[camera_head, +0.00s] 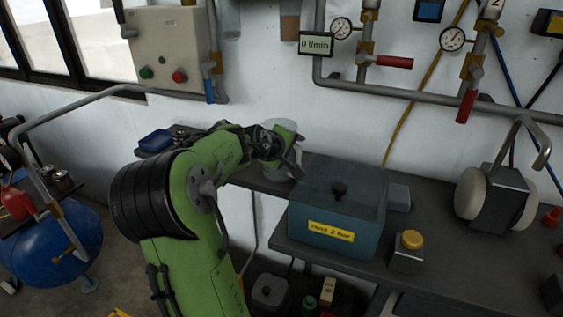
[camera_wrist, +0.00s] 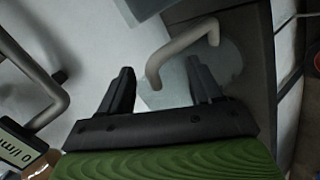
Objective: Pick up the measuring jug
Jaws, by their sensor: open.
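The measuring jug (camera_head: 281,124) is a pale, translucent vessel at the back of the bench, left of the teal box, partly hidden behind my gripper (camera_head: 292,160). In the wrist view its clear body (camera_wrist: 229,62) stands just past the fingers, and its beige curved handle (camera_wrist: 182,43) reaches in between the fingertips. My gripper (camera_wrist: 160,72) is open, with one black finger on each side of the handle's end. I cannot tell whether either finger touches the jug.
A teal lidded box (camera_head: 338,205) with a yellow label stands close right of my gripper. A small blue tray (camera_head: 156,140) lies left on the bench. Pipes with gauges (camera_head: 342,28) and red-handled valves (camera_head: 394,62) run along the wall above. A bench grinder (camera_head: 497,192) stands far right.

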